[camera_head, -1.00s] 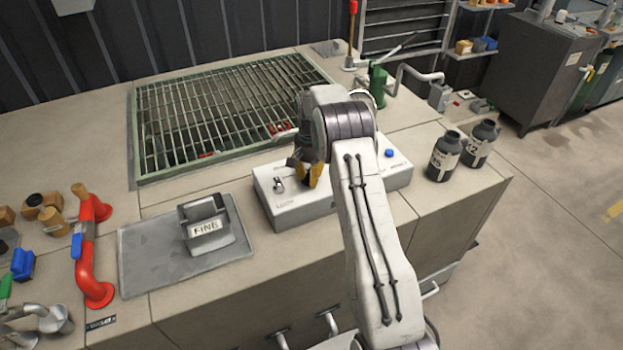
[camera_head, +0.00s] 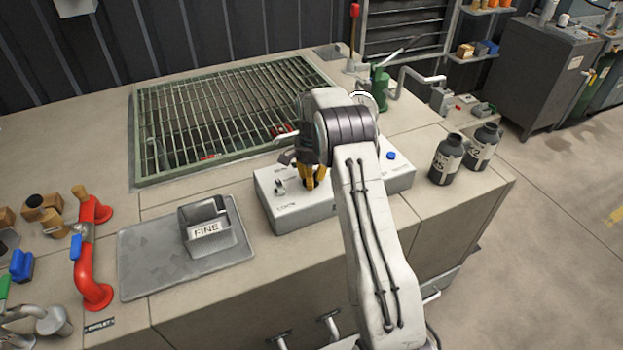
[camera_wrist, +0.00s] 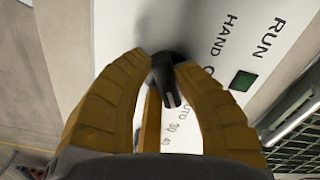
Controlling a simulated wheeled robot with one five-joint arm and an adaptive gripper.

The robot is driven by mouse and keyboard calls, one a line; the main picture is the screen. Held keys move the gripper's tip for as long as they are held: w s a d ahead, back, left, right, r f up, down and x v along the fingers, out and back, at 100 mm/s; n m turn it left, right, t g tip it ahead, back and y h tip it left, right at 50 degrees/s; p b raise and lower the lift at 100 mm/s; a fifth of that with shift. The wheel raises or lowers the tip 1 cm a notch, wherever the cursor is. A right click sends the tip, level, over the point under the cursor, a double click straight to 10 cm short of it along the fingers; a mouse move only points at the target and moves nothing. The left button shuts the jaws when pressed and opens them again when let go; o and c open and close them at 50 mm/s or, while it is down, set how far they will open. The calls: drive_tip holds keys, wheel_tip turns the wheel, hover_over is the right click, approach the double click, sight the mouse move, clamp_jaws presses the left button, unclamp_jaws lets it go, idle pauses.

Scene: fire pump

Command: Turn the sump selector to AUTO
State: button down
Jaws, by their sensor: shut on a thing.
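The sump selector (camera_wrist: 165,78) is a dark knob with a pointer, on the white control box (camera_head: 305,212). In the wrist view its pointer aims down and slightly right, near a partly covered label ending in "UTO". HAND and RUN are printed further up. My gripper (camera_wrist: 163,62) has its yellow fingers shut around the knob, one on each side. In the head view my gripper (camera_head: 314,178) reaches down onto the box and hides the knob. The exact pointer alignment with the label cannot be told.
A green square indicator (camera_wrist: 243,81) is near HAND. Two dark bottles (camera_head: 447,158) stand right of the box; a grey FINE holder (camera_head: 207,230) stands left.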

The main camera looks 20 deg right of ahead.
drive_tip(key=c, duration=0.9)
unclamp_jaws()
drive_tip(key=shift+c, duration=0.2)
drive_tip(key=shift+r, duration=0.1)
wheel_tip(320, 180, up, 12)
